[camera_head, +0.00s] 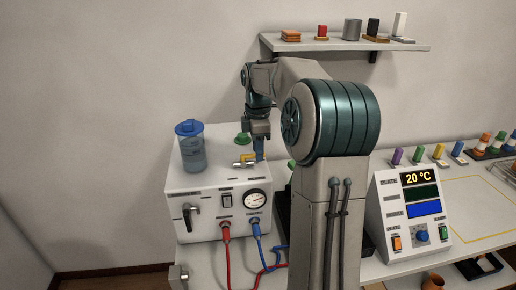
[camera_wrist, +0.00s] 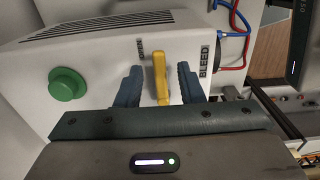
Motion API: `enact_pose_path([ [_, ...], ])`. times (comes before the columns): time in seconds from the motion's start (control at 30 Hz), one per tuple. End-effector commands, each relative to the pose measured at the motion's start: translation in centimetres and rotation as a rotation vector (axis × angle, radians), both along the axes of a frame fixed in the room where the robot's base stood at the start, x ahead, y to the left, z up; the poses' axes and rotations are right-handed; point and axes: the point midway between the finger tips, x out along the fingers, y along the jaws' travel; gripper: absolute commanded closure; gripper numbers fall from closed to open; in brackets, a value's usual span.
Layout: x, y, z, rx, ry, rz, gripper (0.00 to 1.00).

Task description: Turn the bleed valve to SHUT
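The bleed valve's yellow lever (camera_head: 246,158) is on top of the white box (camera_head: 180,205) in the head view. In the wrist view the yellow lever (camera_wrist: 161,77) stands between my gripper's two blue fingers (camera_wrist: 159,86). There is a visible gap on each side, so the gripper is open around it and does not appear to touch it. A BLEED label (camera_wrist: 205,61) is to the right of the lever; a second small label (camera_wrist: 140,49) to its left is too small to read surely. In the head view my gripper (camera_head: 259,150) points down at the box top, and the lever's far end is partly hidden.
A blue-lidded jar (camera_head: 190,150) stands on the box, left of the valve. A green knob (camera_wrist: 67,84) is left of my fingers. A gauge (camera_head: 255,199) and red and blue hoses (camera_head: 228,255) are on the box front. A control panel (camera_head: 412,215) stands to the right.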

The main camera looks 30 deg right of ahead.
Motion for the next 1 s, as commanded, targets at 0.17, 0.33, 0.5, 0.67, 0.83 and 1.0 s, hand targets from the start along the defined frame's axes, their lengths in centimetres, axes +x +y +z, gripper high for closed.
enact_pose_path([
  [0.17, -0.01, 0.0, -0.15, 0.0, 0.001, 0.0, 0.65],
  [0.33, -0.01, 0.01, -0.13, 0.0, 0.001, 0.0, 0.85],
  [0.5, -0.01, 0.01, -0.12, 0.0, 0.001, 0.0, 1.0],
  [0.67, -0.05, 0.03, -0.1, 0.0, 0.001, -0.009, 1.0],
  [0.83, -0.25, 0.13, -0.07, -0.001, 0.001, -0.054, 1.0],
  [1.0, -0.65, 0.29, -0.04, 0.001, 0.002, -0.153, 1.0],
])
